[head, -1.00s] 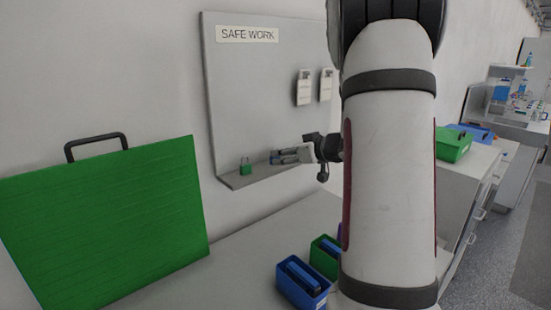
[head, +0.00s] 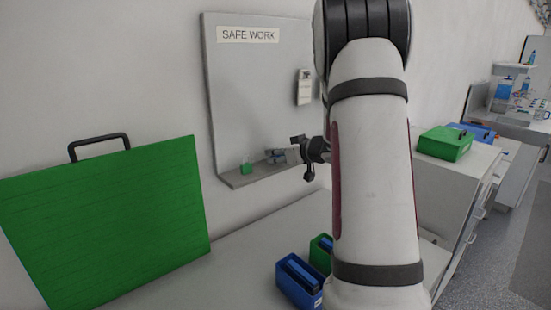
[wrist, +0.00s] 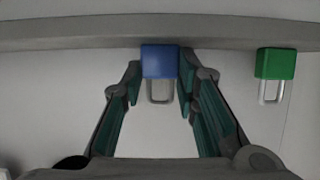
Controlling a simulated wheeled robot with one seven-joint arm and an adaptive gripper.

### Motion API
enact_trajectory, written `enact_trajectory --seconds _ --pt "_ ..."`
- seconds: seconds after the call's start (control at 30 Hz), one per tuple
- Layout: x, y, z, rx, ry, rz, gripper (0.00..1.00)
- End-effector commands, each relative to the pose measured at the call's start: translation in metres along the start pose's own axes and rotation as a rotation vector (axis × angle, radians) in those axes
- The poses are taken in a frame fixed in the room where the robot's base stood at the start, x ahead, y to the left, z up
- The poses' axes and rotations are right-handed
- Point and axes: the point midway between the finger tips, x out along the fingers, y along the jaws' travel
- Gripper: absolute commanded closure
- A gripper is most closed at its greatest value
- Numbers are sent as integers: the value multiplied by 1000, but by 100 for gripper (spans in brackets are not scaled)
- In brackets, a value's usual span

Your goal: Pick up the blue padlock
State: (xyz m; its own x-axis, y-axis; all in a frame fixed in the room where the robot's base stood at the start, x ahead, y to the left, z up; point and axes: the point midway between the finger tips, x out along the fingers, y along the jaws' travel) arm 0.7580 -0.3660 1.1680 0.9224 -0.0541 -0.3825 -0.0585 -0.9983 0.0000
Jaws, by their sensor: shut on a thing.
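The blue padlock (wrist: 159,62) sits between my fingertips in the wrist view, its body at the shelf edge and its shackle pointing toward my palm. My gripper (wrist: 160,72) is shut on it, one finger on each side. In the head view my gripper (head: 274,156) is at the small shelf of the grey board, and the blue padlock is mostly hidden by the fingers there.
A green padlock (wrist: 276,64) is beside the blue one, also on the shelf in the head view (head: 246,168). Below are a green case (head: 105,220) and blue (head: 299,282) and green (head: 321,250) bins.

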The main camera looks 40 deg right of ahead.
Motion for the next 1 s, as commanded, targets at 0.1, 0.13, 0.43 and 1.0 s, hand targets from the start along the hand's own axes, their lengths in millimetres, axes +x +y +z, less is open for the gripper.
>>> enact_trajectory --seconds 0.1,0.13,0.43,1.0 --pt "0 0 0 0 1 0 100" --pt "0 0 -1 0 1 0 100" --pt "-14 0 -38 -5 5 0 100" --pt "-39 0 -93 0 0 0 100"
